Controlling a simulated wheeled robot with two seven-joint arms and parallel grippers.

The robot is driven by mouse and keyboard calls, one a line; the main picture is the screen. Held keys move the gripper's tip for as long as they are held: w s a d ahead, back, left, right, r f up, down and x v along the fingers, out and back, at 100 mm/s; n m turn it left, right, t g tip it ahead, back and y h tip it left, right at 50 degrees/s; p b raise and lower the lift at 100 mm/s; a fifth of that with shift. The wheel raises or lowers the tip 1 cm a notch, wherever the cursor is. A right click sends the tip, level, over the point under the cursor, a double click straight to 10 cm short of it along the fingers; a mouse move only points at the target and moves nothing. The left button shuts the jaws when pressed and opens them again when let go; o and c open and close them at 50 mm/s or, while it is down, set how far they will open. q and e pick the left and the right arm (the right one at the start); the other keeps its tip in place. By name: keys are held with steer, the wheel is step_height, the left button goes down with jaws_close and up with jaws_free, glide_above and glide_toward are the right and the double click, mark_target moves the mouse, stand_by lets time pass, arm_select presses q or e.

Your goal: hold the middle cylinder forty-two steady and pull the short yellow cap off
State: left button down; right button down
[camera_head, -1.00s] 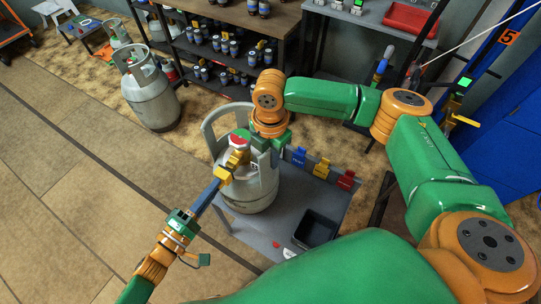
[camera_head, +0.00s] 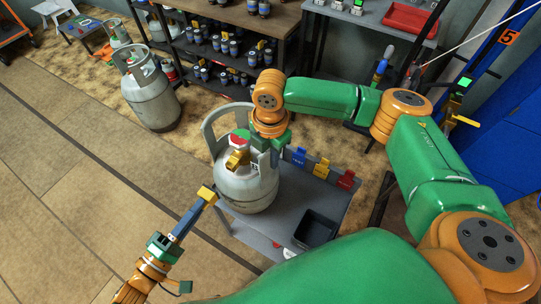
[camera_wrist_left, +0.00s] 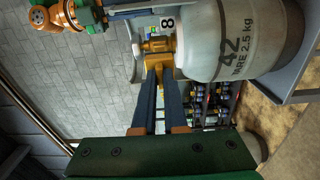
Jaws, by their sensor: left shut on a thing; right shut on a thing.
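Grey gas cylinder forty-two (camera_head: 247,188) stands upright on a low grey bench, with "42" and "TARE 2.5 kg" in the left wrist view (camera_wrist_left: 236,45). Its brass valve (camera_head: 238,159) with a red-and-white top sits inside the collar. My left gripper (camera_head: 206,195) is shut on the short yellow cap (camera_head: 208,192), left of and nearer than the valve, with a gap between them. In the left wrist view the cap (camera_wrist_left: 158,62) sits between my fingertips, in front of the valve. My right gripper (camera_head: 270,146) is shut at the collar's right side; its fingertips are partly hidden.
The grey bench (camera_head: 290,210) carries a black bin (camera_head: 315,229) and blue, yellow and red tags (camera_head: 321,168) along its far side. Another grey cylinder (camera_head: 150,95) stands on the floor behind left. Shelves (camera_head: 215,65) stand behind. Floor at left is clear.

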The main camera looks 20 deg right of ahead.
steer(key=c, duration=0.8)
jaws_free()
steer(key=shift+o, duration=0.2)
step_height(320, 180, up, 12)
steer(key=shift+r, duration=0.1)
